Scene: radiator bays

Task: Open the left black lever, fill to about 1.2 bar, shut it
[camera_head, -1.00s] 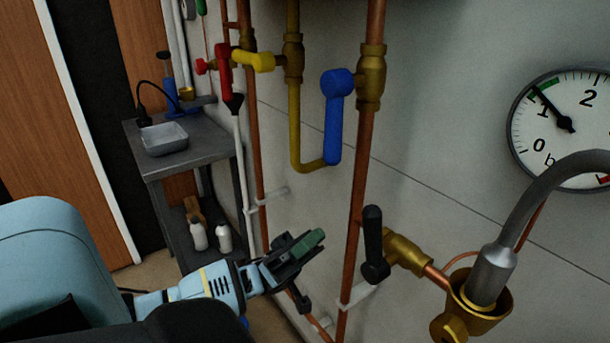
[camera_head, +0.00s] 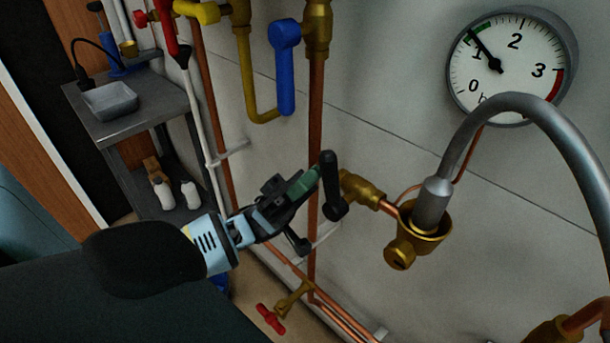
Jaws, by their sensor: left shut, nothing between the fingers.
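The black lever (camera_head: 329,184) stands roughly upright, its handle up from a pivot beside the brass valve fitting (camera_head: 361,190). My left gripper (camera_head: 312,177) is shut and empty, with its tips just left of the lever's upper handle. I cannot tell whether they touch it. The round pressure gauge (camera_head: 513,88) is at the upper right. Its needle points a little past 1, near the green mark, at about 1.2 bar. My right gripper is not in view.
A blue lever (camera_head: 285,68) hangs down above the gripper. A grey hose (camera_head: 464,142) arches from a brass cup to the right. Copper pipes run down and along the wall. A red-handled tap (camera_head: 270,319) is low. A grey cart (camera_head: 139,124) stands at the left.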

